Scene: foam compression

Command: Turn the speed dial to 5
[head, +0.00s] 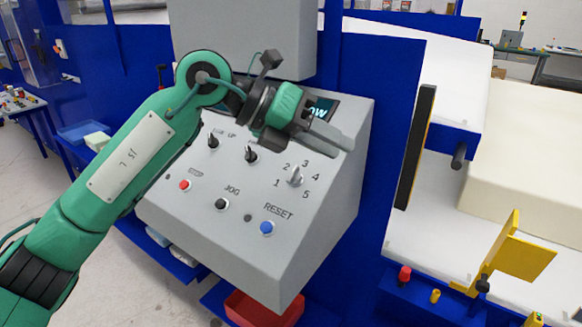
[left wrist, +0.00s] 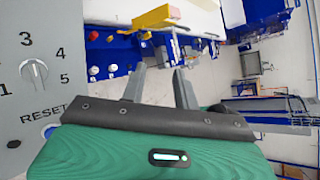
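The speed dial (head: 294,176) is a small grey knob on the sloped face of the grey control panel (head: 322,215), ringed by the numbers 1 to 5. Its grip bar lies roughly in line with the 3; I cannot tell for sure which end is the pointer. The dial also shows at the left edge of the left wrist view (left wrist: 35,71). My left gripper (head: 345,142) is above the panel, up from the dial and apart from it. Its two fingers (left wrist: 160,80) stand apart with nothing between them. My right gripper is not in view.
Two black toggle switches (head: 250,154), a red button (head: 184,185), a black JOG button (head: 221,204) and a blue RESET button (head: 267,228) sit near the dial. A display (head: 320,108) is partly hidden behind my gripper. A yellow bracket (head: 515,250) stands right of the panel.

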